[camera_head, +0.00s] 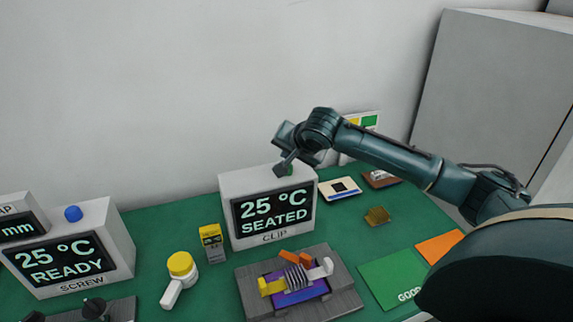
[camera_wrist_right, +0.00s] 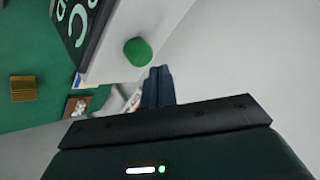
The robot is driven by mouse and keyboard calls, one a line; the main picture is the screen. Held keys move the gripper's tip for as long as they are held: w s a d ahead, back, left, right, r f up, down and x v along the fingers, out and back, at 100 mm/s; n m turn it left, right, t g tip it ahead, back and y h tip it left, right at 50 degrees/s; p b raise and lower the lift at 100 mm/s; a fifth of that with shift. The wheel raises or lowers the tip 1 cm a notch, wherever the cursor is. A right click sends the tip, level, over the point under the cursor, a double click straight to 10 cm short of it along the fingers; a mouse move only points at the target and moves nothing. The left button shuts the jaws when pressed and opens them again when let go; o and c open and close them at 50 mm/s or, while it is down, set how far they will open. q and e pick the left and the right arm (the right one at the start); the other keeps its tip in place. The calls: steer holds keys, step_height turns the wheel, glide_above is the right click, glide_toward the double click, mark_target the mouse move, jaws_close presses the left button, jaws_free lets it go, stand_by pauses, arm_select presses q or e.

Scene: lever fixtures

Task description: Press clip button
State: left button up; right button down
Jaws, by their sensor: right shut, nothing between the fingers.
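The CLIP box (camera_head: 228,187) is white, and its dark screen reads "25 °C SEATED". Its green button (camera_wrist_right: 138,51) stands on the white top in the right wrist view. In the head view the button is mostly hidden behind my right fingertips, with a bit of green showing (camera_head: 290,170). My right gripper (camera_head: 281,169) is shut and empty, pointing down at the box top beside the button. In the wrist view its fingertips (camera_wrist_right: 158,72) lie close to the button; I cannot tell whether they touch it. My left gripper is not in view.
A SCREW box (camera_head: 117,235) with a blue button (camera_head: 73,214) stands at left. The clip fixture (camera_head: 345,298) with its heat sink lies in front of the CLIP box. A yellow-capped tool (camera_head: 181,265) and a yellow carton (camera_head: 211,240) stand left of it. A wall is behind.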

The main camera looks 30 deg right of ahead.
stand_by(1.0)
steer(key=shift+f, duration=0.15)
steer(key=shift+f, duration=0.3)
stand_by(0.4)
steer(key=shift+f, duration=0.6)
stand_by(0.5)
steer(key=shift+r, duration=0.1)
steer(key=shift+r+p, duration=0.75)
steer(key=shift+r, duration=0.2)
